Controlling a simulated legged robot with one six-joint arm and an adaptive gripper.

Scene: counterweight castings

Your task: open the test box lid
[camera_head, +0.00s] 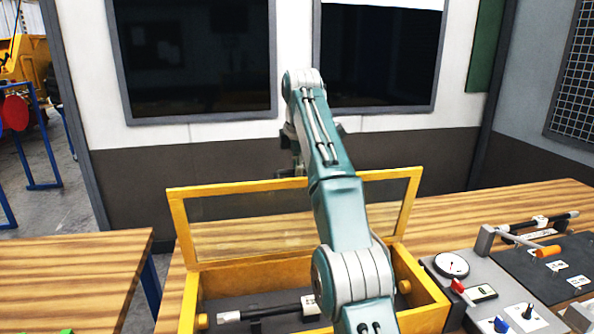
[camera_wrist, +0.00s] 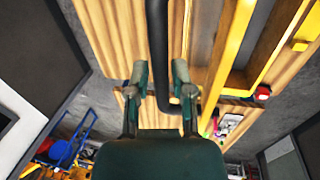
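The test box (camera_head: 425,292) is a yellow open-topped box on the wooden bench. Its lid (camera_head: 250,185), a yellow frame with a clear pane, stands raised at the box's back edge. In the head view my gripper (camera_head: 291,150) is at the lid's top edge, partly hidden by my arm. In the wrist view my gripper (camera_wrist: 160,70) has its fingers apart. A dark bent bar (camera_wrist: 158,30) runs between them, with gaps visible on both sides; I cannot tell whether it is the lid's handle. Yellow framing (camera_wrist: 228,60) lies right of the fingers.
A black-and-white rod-shaped item (camera_head: 275,311) lies inside the box. A grey panel with a dial gauge (camera_head: 452,265) and an orange-handled lever (camera_head: 548,252) stands at right. Another wooden table (camera_head: 65,270) is at left. A dark-windowed wall (camera_head: 200,150) rises behind.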

